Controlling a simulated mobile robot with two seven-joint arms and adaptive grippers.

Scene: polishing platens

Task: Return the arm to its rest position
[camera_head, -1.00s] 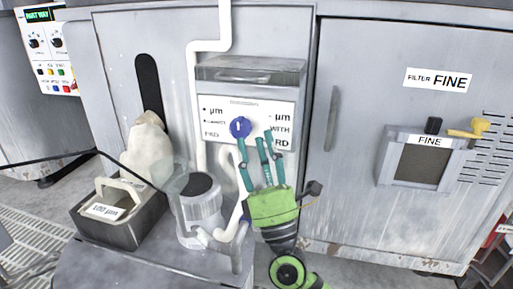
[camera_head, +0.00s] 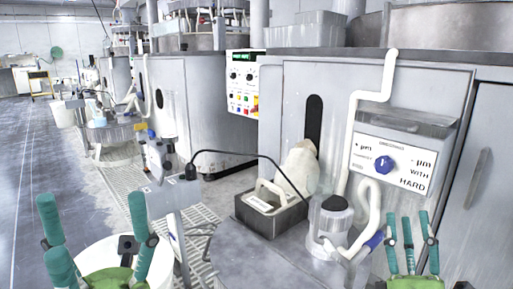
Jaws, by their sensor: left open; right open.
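My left gripper (camera_head: 100,245) is at the lower left, its teal fingers spread and pointing up, with nothing between them. It is in front of a white round container that it partly covers. My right gripper (camera_head: 412,248) is at the lower right, its teal fingers apart and empty. It stands in front of the grey cabinet, below the label panel (camera_head: 393,165) with the blue knob (camera_head: 385,164), and apart from the knob. The arms behind both grippers are cut off by the bottom edge.
A clear canister (camera_head: 330,222) with a white hose (camera_head: 372,205) stands left of my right gripper. A post (camera_head: 180,228) with a black cable rises between the grippers. Open floor (camera_head: 40,150) lies far left.

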